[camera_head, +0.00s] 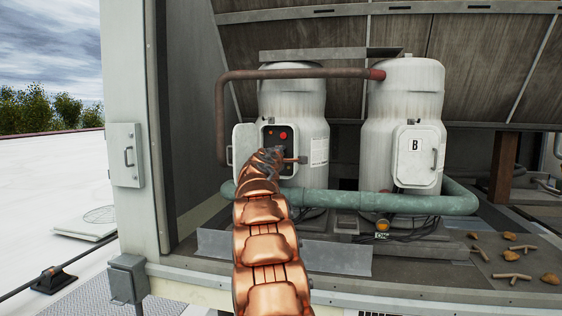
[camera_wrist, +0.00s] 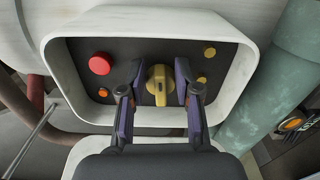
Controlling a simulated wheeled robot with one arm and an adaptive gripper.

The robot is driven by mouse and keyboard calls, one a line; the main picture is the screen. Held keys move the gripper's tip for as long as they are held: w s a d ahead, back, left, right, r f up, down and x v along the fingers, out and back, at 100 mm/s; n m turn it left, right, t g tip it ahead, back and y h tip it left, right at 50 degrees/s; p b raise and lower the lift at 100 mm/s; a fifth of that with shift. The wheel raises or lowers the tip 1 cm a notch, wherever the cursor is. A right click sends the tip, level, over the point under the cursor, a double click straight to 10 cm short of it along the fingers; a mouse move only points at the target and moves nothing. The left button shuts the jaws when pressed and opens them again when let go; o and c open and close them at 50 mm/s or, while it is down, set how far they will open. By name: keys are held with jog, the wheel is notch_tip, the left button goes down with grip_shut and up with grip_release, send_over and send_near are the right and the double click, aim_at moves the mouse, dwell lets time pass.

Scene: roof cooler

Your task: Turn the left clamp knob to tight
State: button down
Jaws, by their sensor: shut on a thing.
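A yellow knob with a raised grip (camera_wrist: 160,80) is on the dark panel in the wrist view. Its grip runs roughly up and down in that picture, with a pale mark on it. No label shows that names it as the left clamp knob. My gripper (camera_wrist: 158,94) has one finger on each side of the knob and is shut on it. In the head view my gripper (camera_head: 276,153) is at the open box on the left tank (camera_head: 292,100), and the arm's end hides the knob there.
A red button (camera_wrist: 100,64) and small orange and yellow buttons share the panel (camera_wrist: 125,52), inside a pale raised rim (camera_wrist: 252,75). A green pipe (camera_head: 335,201) runs below. The right tank (camera_head: 403,104) has a closed cover marked B (camera_head: 415,157). Sticks and stones lie at right.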

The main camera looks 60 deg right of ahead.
jog(key=shift+m, duration=0.4)
jog(key=c, duration=0.8)
grip_release()
jog(key=shift+c, duration=0.2)
jog(key=shift+a, duration=0.1)
jog(key=v, duration=1.1)
jog(key=shift+s+a, duration=0.25)
jog(key=shift+a, duration=0.1)
dwell(0.3)
